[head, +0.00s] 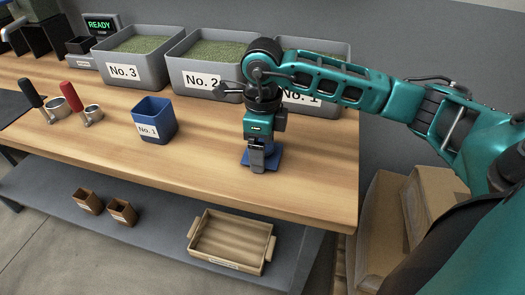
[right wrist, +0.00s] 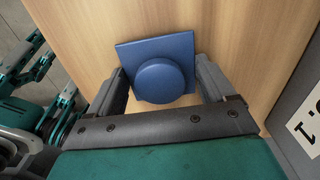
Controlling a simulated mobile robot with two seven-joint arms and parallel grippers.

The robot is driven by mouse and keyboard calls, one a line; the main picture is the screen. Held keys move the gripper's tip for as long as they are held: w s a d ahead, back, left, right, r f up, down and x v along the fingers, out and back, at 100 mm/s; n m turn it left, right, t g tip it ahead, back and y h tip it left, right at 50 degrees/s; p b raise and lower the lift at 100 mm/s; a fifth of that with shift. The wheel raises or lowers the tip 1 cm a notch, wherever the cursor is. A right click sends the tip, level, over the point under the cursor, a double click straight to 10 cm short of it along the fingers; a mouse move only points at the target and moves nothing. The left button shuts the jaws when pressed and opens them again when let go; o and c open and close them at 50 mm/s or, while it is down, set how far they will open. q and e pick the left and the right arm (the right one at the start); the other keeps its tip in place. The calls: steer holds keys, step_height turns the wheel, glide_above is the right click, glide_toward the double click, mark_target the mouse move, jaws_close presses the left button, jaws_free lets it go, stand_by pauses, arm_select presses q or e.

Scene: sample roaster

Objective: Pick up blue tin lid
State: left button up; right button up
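The blue tin lid (head: 268,158) lies on the wooden counter near its front edge, partly hidden by my right gripper in the head view. In the right wrist view the lid (right wrist: 178,50) is a square plate with a round knob facing the camera. My right gripper (head: 257,163) points down over the lid. In the right wrist view its two fingers (right wrist: 165,85) stand apart on either side of the lid, with a gap at the right finger. The open blue tin (head: 150,130) labelled No.1 stands to the left.
Grey bins (head: 131,72) of green beans, labelled No.3, No.2 and No.1, line the back. A wooden tray (head: 232,262) and two small brown boxes sit on the lower shelf. Cardboard boxes (head: 392,215) stand at the right. The counter around the lid is clear.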

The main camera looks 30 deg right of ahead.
steer(key=c, duration=0.5)
steer(key=shift+r, duration=0.15)
